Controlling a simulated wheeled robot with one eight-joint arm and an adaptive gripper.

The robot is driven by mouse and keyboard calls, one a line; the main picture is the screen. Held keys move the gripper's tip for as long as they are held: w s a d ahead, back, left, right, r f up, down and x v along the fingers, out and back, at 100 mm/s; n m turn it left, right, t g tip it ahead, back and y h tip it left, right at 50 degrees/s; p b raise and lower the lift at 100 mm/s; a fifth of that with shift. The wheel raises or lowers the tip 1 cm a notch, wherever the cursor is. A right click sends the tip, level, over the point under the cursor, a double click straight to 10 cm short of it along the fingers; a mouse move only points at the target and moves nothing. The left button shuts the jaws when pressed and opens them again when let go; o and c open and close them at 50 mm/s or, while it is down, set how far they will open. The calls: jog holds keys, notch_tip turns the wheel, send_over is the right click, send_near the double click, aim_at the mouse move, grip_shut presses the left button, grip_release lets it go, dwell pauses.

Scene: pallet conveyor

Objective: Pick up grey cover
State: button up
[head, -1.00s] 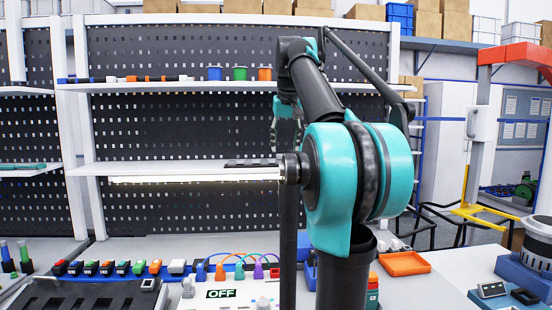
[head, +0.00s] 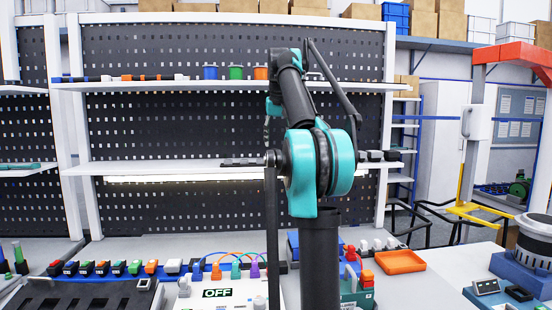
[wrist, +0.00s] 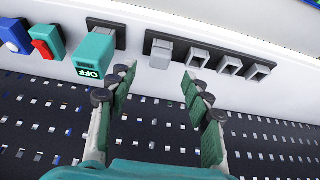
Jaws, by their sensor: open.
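In the wrist view a light grey cover (wrist: 163,52) sits at the left end of a black strip (wrist: 182,52) on a white surface. Beside it to the right are several grey, square, hollow-looking pieces (wrist: 229,66). My gripper (wrist: 158,80) is open and empty. Its two green-padded fingers point toward the grey cover, one to each side of it in the picture, and the cover appears beyond the fingertips. I cannot tell how far off it is. In the head view my gripper is mostly hidden behind my arm, in front of the shelf rack.
A teal block marked OFF (wrist: 97,55) stands close left of the fingers, with a red switch (wrist: 46,42) and a blue button piece (wrist: 15,38) further left. A dark perforated panel (wrist: 60,120) lies alongside. In the head view an orange tray (head: 401,262) sits on the workbench.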

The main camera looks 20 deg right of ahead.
aim_at(276, 154)
jog(key=x, duration=0.5)
jog(key=shift+c, duration=0.5)
jog(key=c, duration=0.8)
